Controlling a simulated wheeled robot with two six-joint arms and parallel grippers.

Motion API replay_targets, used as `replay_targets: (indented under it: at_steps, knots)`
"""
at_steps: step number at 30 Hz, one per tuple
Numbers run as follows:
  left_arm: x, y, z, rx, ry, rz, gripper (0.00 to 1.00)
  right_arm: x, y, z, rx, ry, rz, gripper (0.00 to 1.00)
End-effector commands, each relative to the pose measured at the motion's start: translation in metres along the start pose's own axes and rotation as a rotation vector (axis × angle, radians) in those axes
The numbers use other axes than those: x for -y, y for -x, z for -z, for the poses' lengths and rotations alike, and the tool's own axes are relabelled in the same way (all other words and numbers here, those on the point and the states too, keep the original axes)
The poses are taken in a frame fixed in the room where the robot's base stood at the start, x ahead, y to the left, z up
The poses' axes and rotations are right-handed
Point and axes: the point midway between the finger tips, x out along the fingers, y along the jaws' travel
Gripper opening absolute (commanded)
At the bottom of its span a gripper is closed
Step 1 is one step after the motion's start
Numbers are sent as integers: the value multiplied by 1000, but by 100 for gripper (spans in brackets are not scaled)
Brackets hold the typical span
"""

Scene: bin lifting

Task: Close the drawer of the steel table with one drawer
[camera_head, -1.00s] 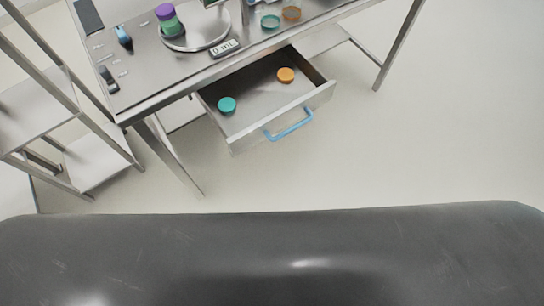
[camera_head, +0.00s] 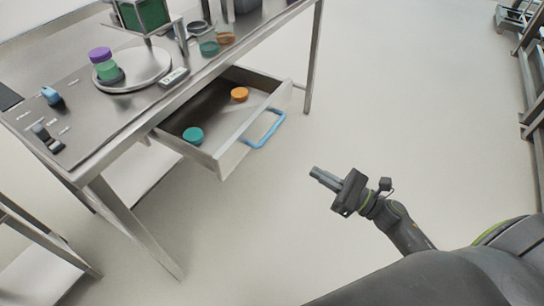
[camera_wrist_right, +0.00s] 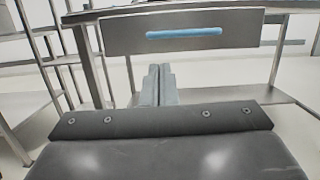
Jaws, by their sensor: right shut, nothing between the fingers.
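The steel table (camera_head: 120,124) stands at the upper left of the head view. Its one drawer (camera_head: 228,150) is pulled open, with a blue handle (camera_head: 265,131) on its front. A teal lid (camera_head: 193,135) and an orange lid (camera_head: 239,94) lie inside. My right gripper (camera_head: 314,172) is shut and empty, out in front of the drawer and to the right of the handle, apart from it. In the right wrist view, the drawer front (camera_wrist_right: 183,35) and blue handle (camera_wrist_right: 184,33) show ahead of the shut fingers (camera_wrist_right: 159,72). My left gripper is not in view.
The tabletop holds a round plate (camera_head: 135,72), a purple-and-green jar (camera_head: 104,64), a small display (camera_head: 173,77) and clips. A metal rack (camera_head: 30,235) stands at the lower left, shelving (camera_head: 531,90) at the far right. The floor right of the drawer is clear.

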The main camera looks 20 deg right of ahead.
Motion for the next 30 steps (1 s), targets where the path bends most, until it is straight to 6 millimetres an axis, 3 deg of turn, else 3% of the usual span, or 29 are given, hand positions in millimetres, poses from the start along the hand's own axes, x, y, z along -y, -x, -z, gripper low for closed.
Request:
replay_targets:
  at_steps: [12, 18, 24, 30]
  knots:
    - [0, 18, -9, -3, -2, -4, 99, 1, -85, -5, 4, -8, 5, 0]
    - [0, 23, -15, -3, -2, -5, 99, 1, -117, -3, 2, -10, 5, 0]
    - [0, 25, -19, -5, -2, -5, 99, 2, -131, -1, 0, -9, 6, 0]
    - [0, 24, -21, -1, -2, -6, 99, 2, -132, 0, -1, -8, 5, 0]
